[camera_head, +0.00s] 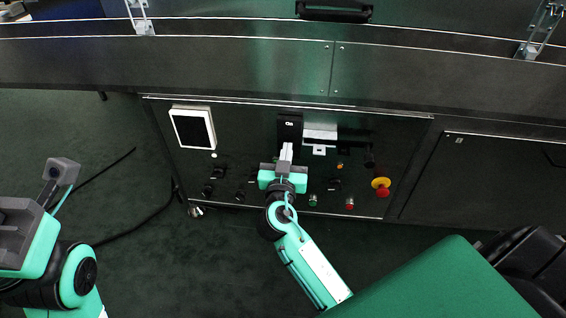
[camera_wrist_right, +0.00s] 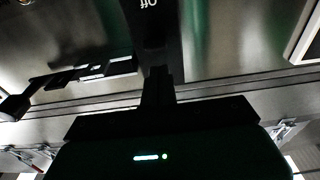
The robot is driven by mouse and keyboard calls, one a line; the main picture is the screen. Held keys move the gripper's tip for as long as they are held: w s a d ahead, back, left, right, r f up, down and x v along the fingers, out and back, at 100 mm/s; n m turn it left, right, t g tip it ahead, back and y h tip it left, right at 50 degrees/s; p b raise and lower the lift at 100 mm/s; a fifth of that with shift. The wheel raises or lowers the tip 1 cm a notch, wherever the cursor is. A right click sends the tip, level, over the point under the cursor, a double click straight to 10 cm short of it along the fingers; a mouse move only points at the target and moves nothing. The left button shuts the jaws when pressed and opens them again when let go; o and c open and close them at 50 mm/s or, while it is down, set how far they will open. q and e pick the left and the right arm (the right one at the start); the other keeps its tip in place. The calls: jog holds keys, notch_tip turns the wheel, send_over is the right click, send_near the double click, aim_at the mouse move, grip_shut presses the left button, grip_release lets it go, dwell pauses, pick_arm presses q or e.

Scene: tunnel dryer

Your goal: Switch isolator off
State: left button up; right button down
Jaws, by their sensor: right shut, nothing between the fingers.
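The isolator (camera_head: 290,122) is a black upright plate with small white lettering, near the top centre of the control panel. In the right wrist view its black plate (camera_wrist_right: 151,18) carries the word "Off", upside down in the picture. My right gripper (camera_head: 287,150) is shut with nothing between its fingers, just in front of the isolator's lower part. The fingers also show in the right wrist view (camera_wrist_right: 156,85), dark and close to the plate. I cannot tell whether they touch it. The isolator's handle position is unclear.
The dark control panel (camera_head: 235,165) holds a white-framed screen (camera_head: 193,128), several black knobs, and a red emergency button on yellow (camera_head: 381,186). A light metal bracket (camera_head: 320,135) sits right of the isolator. The conveyor edge (camera_head: 240,70) runs above. Cables lie on the floor at left.

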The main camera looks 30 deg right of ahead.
jog(key=p+v, duration=0.1)
jog(key=v, duration=1.2)
jog(key=shift+s+a, duration=0.25)
jog(key=shift+a, duration=0.05)
jog(key=shift+w, duration=0.1)
